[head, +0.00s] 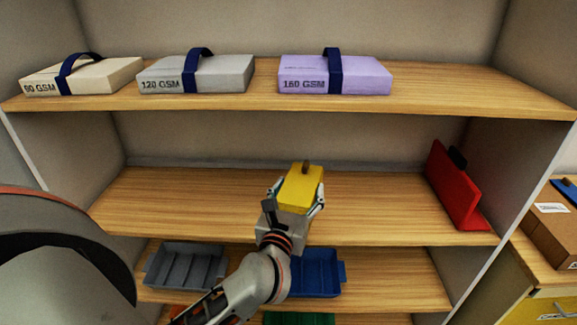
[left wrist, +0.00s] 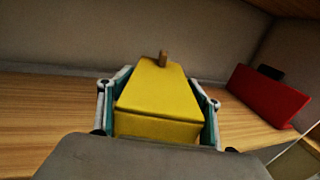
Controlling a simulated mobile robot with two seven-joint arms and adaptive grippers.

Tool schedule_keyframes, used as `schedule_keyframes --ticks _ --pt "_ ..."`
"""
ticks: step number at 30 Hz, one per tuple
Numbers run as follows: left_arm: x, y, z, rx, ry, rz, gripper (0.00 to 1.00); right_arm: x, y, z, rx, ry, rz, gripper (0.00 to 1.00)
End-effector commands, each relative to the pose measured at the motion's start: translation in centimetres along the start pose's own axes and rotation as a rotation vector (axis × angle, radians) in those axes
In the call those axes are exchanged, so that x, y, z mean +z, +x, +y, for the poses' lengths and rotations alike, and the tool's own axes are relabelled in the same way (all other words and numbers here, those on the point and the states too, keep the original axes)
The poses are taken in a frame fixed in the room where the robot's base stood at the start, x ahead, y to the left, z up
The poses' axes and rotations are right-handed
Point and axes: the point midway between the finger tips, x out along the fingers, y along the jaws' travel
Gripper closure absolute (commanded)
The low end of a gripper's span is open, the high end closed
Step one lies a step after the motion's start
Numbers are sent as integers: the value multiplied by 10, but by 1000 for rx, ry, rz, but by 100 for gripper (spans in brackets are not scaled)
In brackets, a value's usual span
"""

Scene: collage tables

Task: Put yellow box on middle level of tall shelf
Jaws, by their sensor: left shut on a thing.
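The yellow box (head: 300,188) has a small brown knob on its top. My left gripper (head: 297,196) is shut on it, with one finger on each side. The left wrist view also shows the yellow box (left wrist: 160,97) between the two fingers (left wrist: 160,110). The tall shelf's middle level (head: 170,200) is a wooden board behind and around the box in the head view. I cannot tell whether the box touches the board. My right gripper is not in view.
A red item (head: 455,185) with a black part stands at the right end of the middle level. Paper packs, one purple (head: 360,75), lie on the upper board. Grey (head: 185,268) and blue (head: 316,272) trays sit below. The middle level's left part is clear.

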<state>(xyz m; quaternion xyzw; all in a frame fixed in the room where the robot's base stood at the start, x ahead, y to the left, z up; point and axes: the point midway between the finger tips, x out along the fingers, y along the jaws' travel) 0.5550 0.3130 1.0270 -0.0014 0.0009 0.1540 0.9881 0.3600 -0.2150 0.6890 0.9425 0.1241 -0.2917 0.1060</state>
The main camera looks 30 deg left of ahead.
Motion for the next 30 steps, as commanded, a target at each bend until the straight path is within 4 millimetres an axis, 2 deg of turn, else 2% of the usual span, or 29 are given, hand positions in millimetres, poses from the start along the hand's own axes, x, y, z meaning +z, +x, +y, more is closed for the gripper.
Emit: schedule_keyframes --ticks 1,3,10,20,30 --pt "9 11 6 45 -9 1 64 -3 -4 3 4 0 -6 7" --pt "12 24 14 97 -8 2 64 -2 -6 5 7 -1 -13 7" --pt "13 49 33 215 -2 2 64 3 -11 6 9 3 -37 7" --pt "5 55 38 245 1 -3 64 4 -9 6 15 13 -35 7" --pt "-26 55 38 244 2 -3 64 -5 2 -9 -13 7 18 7"
